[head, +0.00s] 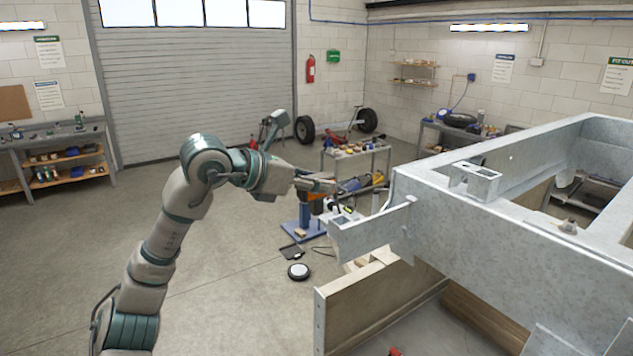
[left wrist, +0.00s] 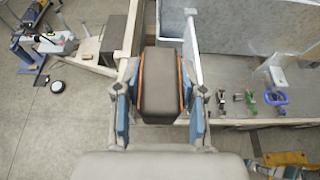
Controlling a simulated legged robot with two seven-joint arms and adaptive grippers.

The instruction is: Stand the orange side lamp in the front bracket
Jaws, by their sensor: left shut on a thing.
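My left gripper (head: 318,186) is at the near left of the trailer frame, above the floor and apart from the frame. In the left wrist view its two blue-padded fingers (left wrist: 160,112) are shut on the side lamp (left wrist: 160,82), a dark grey-brown block with thin orange edges on both sides. My right gripper is not in view.
The grey trailer frame (head: 510,222) fills the right side, with a short beam (head: 372,234) jutting left. A wooden panel (head: 370,298) stands below it. A tool cart (head: 355,160) is behind my gripper. A round disc (head: 299,271) lies on the open floor.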

